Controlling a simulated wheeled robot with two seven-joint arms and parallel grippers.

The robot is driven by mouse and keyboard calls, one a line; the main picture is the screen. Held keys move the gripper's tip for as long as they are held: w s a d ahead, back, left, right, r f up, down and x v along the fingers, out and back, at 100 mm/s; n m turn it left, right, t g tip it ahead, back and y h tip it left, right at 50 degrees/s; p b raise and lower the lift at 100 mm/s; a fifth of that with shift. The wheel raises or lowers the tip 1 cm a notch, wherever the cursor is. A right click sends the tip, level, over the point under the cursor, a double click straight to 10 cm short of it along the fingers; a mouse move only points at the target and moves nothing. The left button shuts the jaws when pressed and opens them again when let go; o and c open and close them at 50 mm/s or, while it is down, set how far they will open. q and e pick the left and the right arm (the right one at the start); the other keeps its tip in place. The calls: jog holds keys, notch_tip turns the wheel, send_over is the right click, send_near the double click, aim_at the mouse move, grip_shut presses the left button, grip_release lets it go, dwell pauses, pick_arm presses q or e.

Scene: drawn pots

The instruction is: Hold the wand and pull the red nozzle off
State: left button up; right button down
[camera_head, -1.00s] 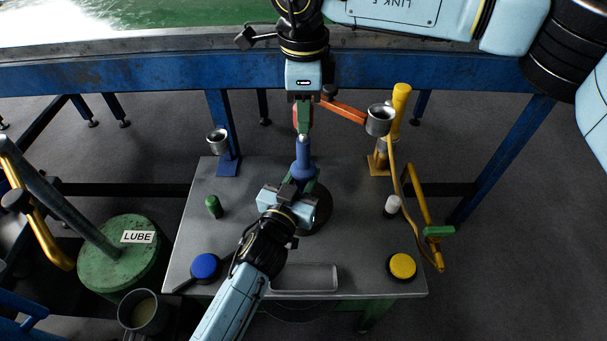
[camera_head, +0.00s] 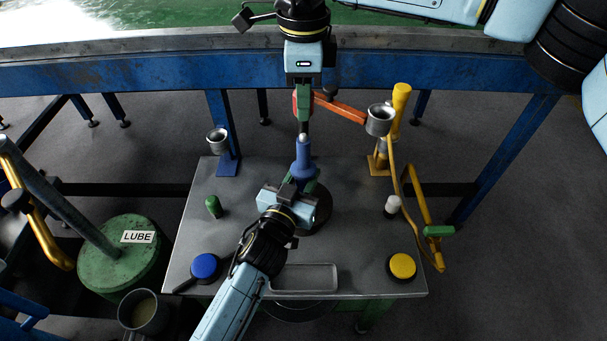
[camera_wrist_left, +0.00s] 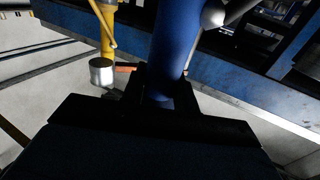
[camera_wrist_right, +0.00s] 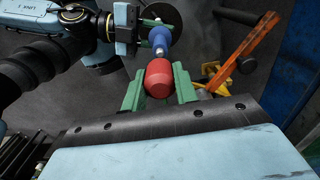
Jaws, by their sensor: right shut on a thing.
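The blue wand (camera_head: 303,160) stands upright over the bench in the head view, its grey tip bare at the top. My left gripper (camera_head: 302,184) is shut around its lower part. The wand (camera_wrist_left: 174,45) also rises between the dark fingers in the left wrist view. My right gripper (camera_head: 302,104) is shut on the red nozzle (camera_head: 295,104), above the wand and clear of its tip. In the right wrist view the red nozzle (camera_wrist_right: 158,80) sits between the green fingers, with the wand (camera_wrist_right: 160,38) behind it. In the head view a finger hides part of the nozzle.
The grey bench (camera_head: 345,255) carries a blue button (camera_head: 205,266), a yellow button (camera_head: 402,266), a shallow tray (camera_head: 305,267) and a small green knob. An orange arm (camera_head: 342,109) with a metal cup (camera_head: 380,120) stands close right of my right gripper. A blue beam crosses behind.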

pick_arm(q)
jog(key=o, duration=0.5)
jog(key=v, duration=1.2)
jog(key=shift+a+f, duration=0.1)
